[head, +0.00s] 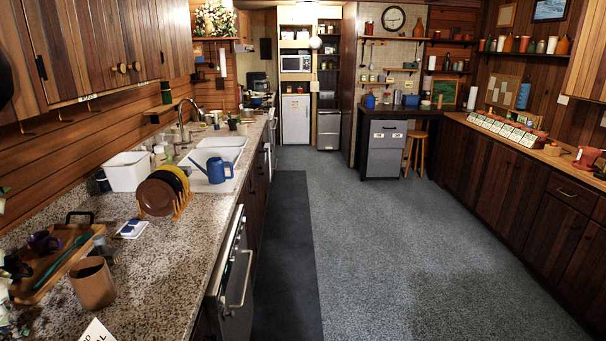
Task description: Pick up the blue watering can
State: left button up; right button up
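I cannot make out either of my grippers in the head view.
A wooden rack with plates (157,196) stands close to the can's left front. A white tub (127,171) is further left. A wooden tray (62,270) and a brown cup (93,284) are nearer on the counter (165,270). The grey floor (400,230) is clear.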

aim_at(215, 172)
jog(key=i+l+z, duration=0.15)
jog(key=i, duration=1)
jog(key=i+l+z, duration=0.1)
jog(key=i, duration=1.1)
jog(key=l, duration=0.05)
